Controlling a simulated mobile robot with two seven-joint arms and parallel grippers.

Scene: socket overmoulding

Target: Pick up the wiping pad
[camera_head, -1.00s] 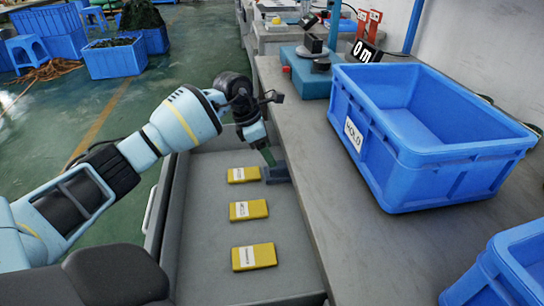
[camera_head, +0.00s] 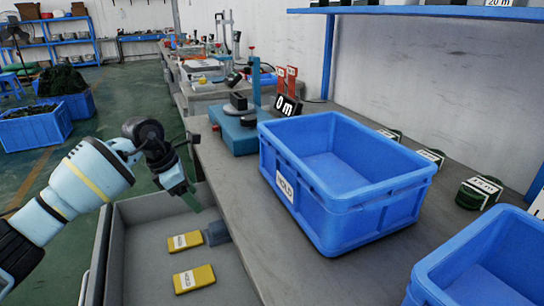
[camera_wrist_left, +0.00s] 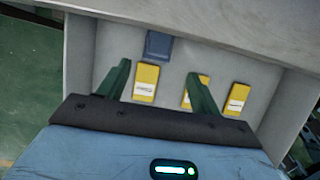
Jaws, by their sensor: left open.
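A dark blue-grey pad (camera_head: 217,232), which I take for the wiping pad, lies flat in the open grey drawer, beside the far yellow pack. In the left wrist view the pad (camera_wrist_left: 159,43) lies against the drawer wall, beyond the fingertips. My left gripper (camera_head: 193,203) is above the drawer, pointing down, just short of the pad in the head view. In the left wrist view its green fingers (camera_wrist_left: 158,68) are spread with nothing held between them; a yellow pack shows below the gap. My right gripper is not in view.
Yellow labelled packs (camera_head: 194,279) lie in the drawer (camera_head: 135,262). The grey bench (camera_head: 290,268) borders it on the right. It bears a blue HOLD crate (camera_head: 345,223), another blue crate (camera_head: 480,285) and a teal device (camera_head: 236,135). A blue shelf (camera_head: 420,11) hangs above.

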